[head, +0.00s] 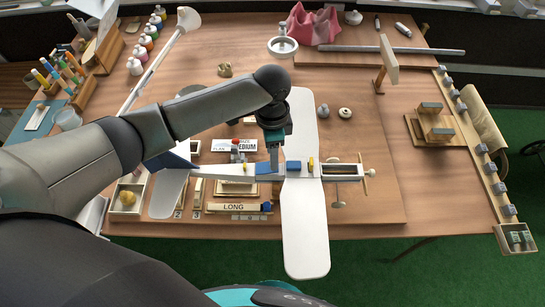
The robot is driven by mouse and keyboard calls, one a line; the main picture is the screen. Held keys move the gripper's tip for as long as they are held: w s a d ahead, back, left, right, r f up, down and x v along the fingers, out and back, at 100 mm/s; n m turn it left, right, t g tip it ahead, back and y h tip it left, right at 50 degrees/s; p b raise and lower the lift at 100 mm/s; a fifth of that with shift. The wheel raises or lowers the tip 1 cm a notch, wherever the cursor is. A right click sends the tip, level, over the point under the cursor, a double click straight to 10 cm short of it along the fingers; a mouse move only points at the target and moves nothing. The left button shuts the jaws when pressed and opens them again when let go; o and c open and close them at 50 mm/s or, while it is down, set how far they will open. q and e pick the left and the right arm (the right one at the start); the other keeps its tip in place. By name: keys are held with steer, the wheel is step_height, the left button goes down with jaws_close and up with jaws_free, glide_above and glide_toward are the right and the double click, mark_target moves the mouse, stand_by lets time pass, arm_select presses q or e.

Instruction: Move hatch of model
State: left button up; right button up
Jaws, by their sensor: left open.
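A model airplane (304,232) with long white wings lies on the wooden table, its nose and propeller (368,182) to the right. Its fuselage has an open white-edged bay (342,170) near the nose. Two blue pieces sit on the fuselage: one (293,166) over the wing and one (263,169) just left of it. I cannot tell which is the hatch. My left gripper (273,164) points down over the fuselage at the left blue piece. It is open; its fingertips are small, and I cannot tell whether they touch the piece. My right gripper is out of view.
Labelled wooden trays (232,207) lie around the tail. Paint bottles (145,42) and a white lamp arm (157,65) stand at the back left. A grey rod (390,49) lies at the back. A wooden stand (435,130) is at right. The table between nose and stand is mostly clear.

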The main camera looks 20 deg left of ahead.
mark_target(266, 166)
arm_select(q)
steer(key=shift+f, duration=1.1)
jaws_close()
